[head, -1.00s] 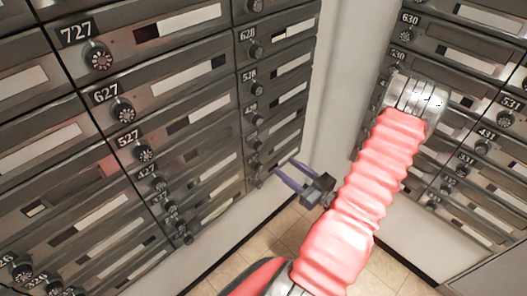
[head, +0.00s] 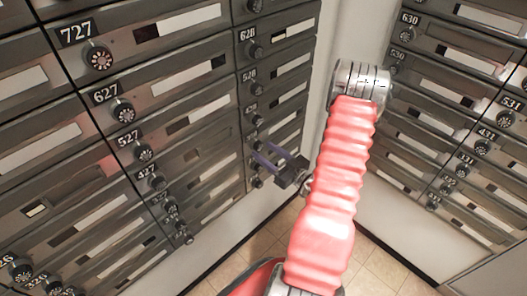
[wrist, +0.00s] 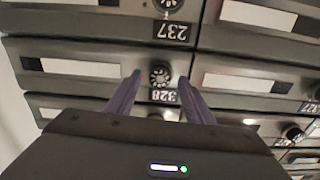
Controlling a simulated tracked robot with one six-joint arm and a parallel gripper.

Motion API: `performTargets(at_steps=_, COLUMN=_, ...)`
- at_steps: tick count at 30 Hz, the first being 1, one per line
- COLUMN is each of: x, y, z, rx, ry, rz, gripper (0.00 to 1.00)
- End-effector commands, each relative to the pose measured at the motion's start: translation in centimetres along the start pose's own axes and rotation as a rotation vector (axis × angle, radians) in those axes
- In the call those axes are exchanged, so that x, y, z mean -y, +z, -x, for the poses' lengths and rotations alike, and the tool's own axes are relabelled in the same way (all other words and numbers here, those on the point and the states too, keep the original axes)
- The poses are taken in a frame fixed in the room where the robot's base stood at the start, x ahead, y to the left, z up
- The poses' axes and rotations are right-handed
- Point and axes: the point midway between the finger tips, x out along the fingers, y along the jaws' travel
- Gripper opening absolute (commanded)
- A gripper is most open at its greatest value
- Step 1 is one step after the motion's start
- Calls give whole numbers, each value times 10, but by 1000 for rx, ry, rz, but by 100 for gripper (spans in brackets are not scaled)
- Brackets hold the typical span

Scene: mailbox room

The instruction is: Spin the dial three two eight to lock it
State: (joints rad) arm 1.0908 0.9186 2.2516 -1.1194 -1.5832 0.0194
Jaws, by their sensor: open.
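The dial of box 328 (wrist: 160,76) is a round black knob with a pale patterned face, in the middle of the wrist view. Its number plate (wrist: 163,96) appears upside down just below it. My gripper (wrist: 159,83) is open, with one purple finger on each side of the dial in the picture. Gaps show between dial and fingertips, and I cannot tell how deep the fingers reach. In the head view my gripper (head: 260,150) is at the lower part of the 628 column, where the fingers partly cover the small dials.
Box 237's dial (wrist: 169,4) and plate sit on the other side of 328 in the wrist view. The left bank's boxes, such as 627 (head: 123,111), fill the head view's left. Another bank (head: 455,100) stands right, past a pale wall corner. Tiled floor (head: 240,255) shows below.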

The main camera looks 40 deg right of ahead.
Motion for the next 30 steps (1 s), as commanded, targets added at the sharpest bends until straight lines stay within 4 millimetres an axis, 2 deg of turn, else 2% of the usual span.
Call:
performTargets(at_steps=5, x=0, y=0, z=-11, rx=-1, ry=-1, rz=0, gripper=48)
performTargets(at_steps=14, x=0, y=0, z=-13, rx=0, ry=0, rz=-1, gripper=48)
performTargets(at_steps=30, x=0, y=0, z=-13, rx=0, ry=0, rz=-1, gripper=11)
